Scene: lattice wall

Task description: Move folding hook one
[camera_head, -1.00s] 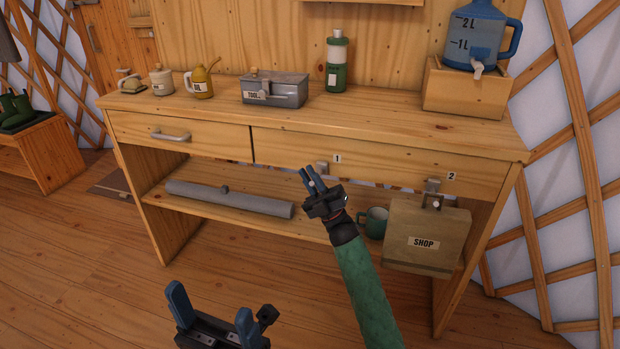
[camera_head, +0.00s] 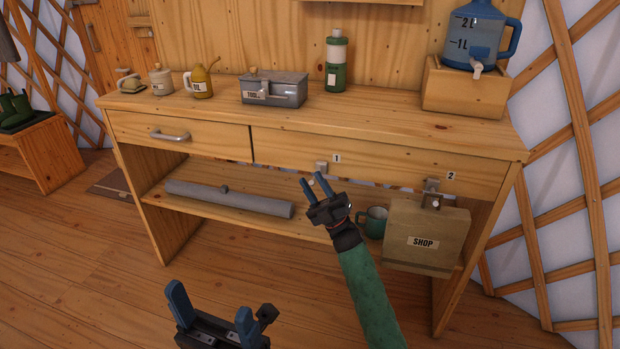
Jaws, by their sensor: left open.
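Folding hook one (camera_head: 321,168) is a small grey metal piece under the front edge of the desk, beside the label "1". My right gripper (camera_head: 314,180), on the green-sleeved arm, is just below and in front of it. Its two blue fingers point up toward the hook with a gap between them and hold nothing. The fingertips partly overlap the hook's lower part, and I cannot tell whether they touch it. My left gripper (camera_head: 209,305) is open and empty at the bottom of the view, well in front of the desk.
Hook two (camera_head: 432,187) is to the right, with a brown "SHOP" bag (camera_head: 425,225) hanging at it. A drawer handle (camera_head: 170,136) sticks out at the left. The floor in front is clear.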

